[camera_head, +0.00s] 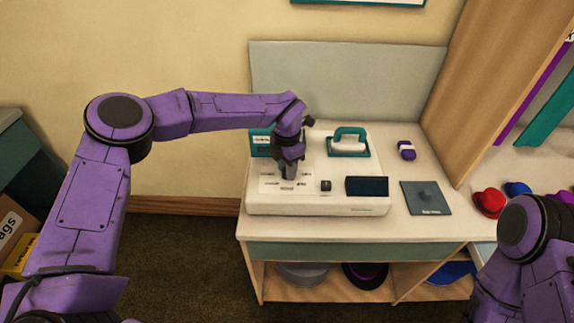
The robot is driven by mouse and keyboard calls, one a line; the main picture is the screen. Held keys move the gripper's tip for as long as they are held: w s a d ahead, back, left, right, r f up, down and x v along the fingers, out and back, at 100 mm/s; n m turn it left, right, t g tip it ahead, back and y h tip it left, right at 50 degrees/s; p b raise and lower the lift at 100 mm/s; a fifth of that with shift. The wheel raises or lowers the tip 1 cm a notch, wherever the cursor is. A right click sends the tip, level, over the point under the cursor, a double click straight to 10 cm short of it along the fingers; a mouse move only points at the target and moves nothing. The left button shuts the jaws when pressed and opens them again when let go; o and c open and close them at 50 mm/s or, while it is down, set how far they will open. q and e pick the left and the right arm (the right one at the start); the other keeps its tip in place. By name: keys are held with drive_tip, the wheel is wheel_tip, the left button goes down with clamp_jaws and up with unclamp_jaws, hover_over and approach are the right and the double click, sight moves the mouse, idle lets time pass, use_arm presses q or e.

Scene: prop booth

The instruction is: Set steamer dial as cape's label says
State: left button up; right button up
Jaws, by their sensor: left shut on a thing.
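The white steamer (318,205) stands on the table, with a labelled panel on the left of its top and a dark display (367,186) on the right. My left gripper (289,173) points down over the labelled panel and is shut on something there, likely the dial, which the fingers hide. The panel's small print is too small to read. No cape or cape label can be made out. My right arm (525,260) shows at the lower right, but its gripper is out of view.
A teal-handled iron-like tool (348,142) stands behind the panel. A purple-and-white block (406,150) and a dark square plate (426,198) are to the right. Red (488,202) and blue hats lie further right. A wooden partition (500,80) rises beside the table.

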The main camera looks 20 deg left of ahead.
idle(0.4)
use_arm(q)
drive_tip(key=o, duration=1)
drive_tip(key=shift+o, duration=0.2)
wheel_tip(320, 180, up, 10)
drive_tip(key=b, duration=0.2)
drive_tip(key=shift+r, duration=0.25)
drive_tip(key=shift+r, duration=0.1)
